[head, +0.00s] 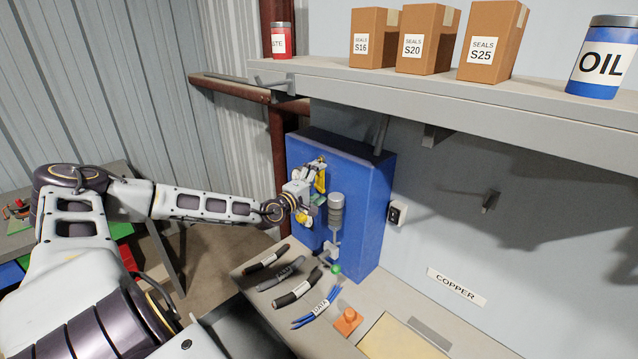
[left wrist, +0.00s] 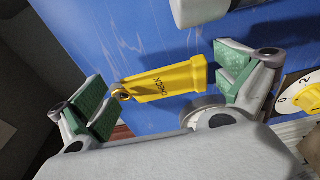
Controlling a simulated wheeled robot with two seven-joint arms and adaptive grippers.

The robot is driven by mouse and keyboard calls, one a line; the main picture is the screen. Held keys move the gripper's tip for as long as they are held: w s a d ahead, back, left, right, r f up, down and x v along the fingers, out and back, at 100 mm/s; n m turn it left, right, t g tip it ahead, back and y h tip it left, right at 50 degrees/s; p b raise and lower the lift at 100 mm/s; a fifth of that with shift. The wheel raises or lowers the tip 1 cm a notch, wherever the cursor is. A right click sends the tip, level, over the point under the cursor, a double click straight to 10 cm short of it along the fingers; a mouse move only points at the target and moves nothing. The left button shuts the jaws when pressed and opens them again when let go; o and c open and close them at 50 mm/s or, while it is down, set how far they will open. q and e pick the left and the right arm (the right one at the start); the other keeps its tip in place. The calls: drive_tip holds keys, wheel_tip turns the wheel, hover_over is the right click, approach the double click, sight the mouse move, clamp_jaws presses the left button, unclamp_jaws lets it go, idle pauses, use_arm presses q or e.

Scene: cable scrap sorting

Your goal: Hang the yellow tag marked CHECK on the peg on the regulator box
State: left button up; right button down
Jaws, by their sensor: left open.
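The yellow tag (left wrist: 165,83) marked CHECK lies against the front of the blue regulator box (head: 375,190), its eye end uppermost in the head view. In the left wrist view it lies between the two green-padded fingers of my left gripper (left wrist: 165,90), with gaps on both sides. The fingers are open. In the head view the tag (head: 321,180) shows partly behind my left gripper (head: 319,188). A small round end shows at the eye; I cannot clearly tell whether the peg passes through it. My right gripper is out of view.
A yellow dial (left wrist: 302,97) sits on the box below the tag. A grey cylinder (head: 336,212) stands out from the box close to my gripper. Several cable pieces (head: 297,288) and an orange block (head: 348,320) lie on the bench. A shelf (head: 440,97) overhangs the box.

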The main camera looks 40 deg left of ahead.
use_arm(q)
drive_tip(key=shift+s, duration=0.15)
drive_tip(key=s, duration=1.1)
drive_tip(key=shift+s+d, duration=0.25)
drive_tip(key=shift+s, duration=0.1)
idle(0.6)
idle(0.7)
